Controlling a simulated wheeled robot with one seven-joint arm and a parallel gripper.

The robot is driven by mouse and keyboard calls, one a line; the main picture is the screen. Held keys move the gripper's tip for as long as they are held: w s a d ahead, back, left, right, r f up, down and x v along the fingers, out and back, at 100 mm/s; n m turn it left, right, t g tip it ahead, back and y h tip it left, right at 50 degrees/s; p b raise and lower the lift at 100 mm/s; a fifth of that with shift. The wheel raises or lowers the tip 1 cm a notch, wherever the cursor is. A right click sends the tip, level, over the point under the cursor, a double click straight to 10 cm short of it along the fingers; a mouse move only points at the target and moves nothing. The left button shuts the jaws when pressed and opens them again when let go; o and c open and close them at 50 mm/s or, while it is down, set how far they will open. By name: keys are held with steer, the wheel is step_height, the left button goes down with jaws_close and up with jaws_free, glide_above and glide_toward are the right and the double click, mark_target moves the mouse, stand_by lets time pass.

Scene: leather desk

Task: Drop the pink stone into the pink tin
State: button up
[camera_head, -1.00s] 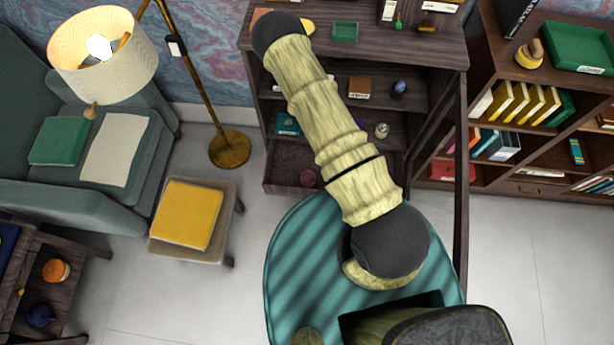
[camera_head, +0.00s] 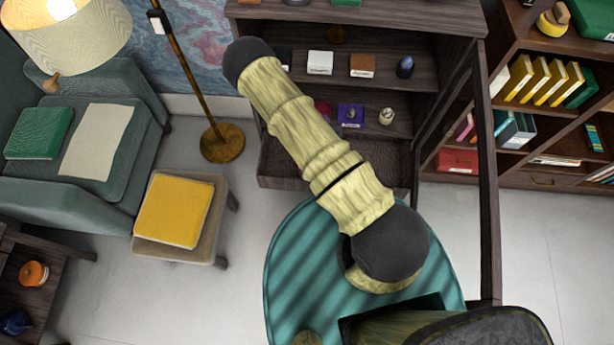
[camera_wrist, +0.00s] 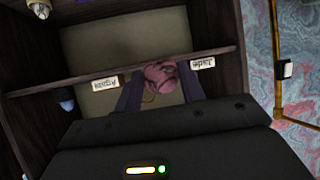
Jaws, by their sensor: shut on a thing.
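In the wrist view, my gripper (camera_wrist: 162,88) is shut on the pink stone (camera_wrist: 161,74), a rounded lump between the two dark fingers. Behind it is a shelf compartment with a pale back; shelf tags reading "Agate" (camera_wrist: 94,86) and "Jade" (camera_wrist: 203,63) appear upside down on either side of the stone. In the head view my arm covers the left part of the dark cabinet (camera_head: 430,18), and neither gripper nor stone can be made out. A dark pinkish-red thing (camera_head: 322,108) shows partly behind the arm on a shelf; I cannot tell whether it is the pink tin.
The shelves hold a white box (camera_head: 320,62), a brown box (camera_head: 362,66), a dark blue stone (camera_head: 405,67), a purple box (camera_head: 350,114) and a pale object (camera_head: 387,116). An upright dark frame (camera_head: 488,180) stands at right.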

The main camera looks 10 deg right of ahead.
steer(key=w+f+m+h+b, duration=0.2)
steer(key=f+b, duration=1.2)
steer(key=w+a+f+m+g+h+b, duration=0.1)
steer(key=f+h+b, duration=0.1)
steer(key=f+b, duration=1.3)
steer(key=shift+w+a+f+m+b, duration=0.2)
steer(key=shift+w+m+b, duration=0.1)
steer(key=shift+w+m, duration=0.1)
step_height(320, 180, down, 6)
steer(key=b, duration=0.5)
steer(key=o, duration=1.1)
steer(key=shift+s, duration=0.1)
